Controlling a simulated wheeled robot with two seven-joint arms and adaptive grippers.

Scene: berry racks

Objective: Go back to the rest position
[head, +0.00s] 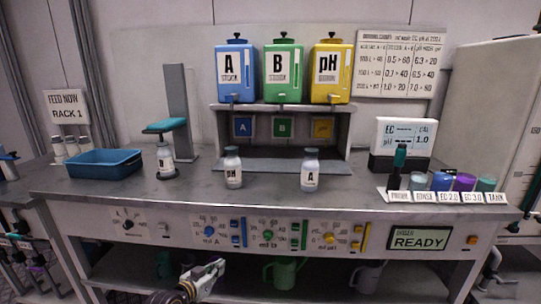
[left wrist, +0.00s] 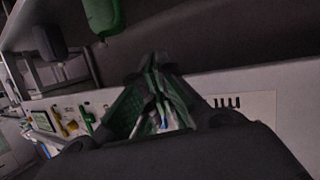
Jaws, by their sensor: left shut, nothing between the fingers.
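My left gripper (head: 218,266) shows low in the head view, in front of the bench's lower opening and below the control panel. It is shut and empty. In the left wrist view its dark fingers (left wrist: 158,75) come together, with nothing visible held at the tips. My right gripper is in neither view.
The bench (head: 270,190) carries a blue tray (head: 104,163), a bottle marked B (head: 233,168), a bottle marked A (head: 310,170) and several cups at the right. The control panel (head: 270,236) juts above my gripper. A green jug (head: 284,273) stands on the lower shelf to its right.

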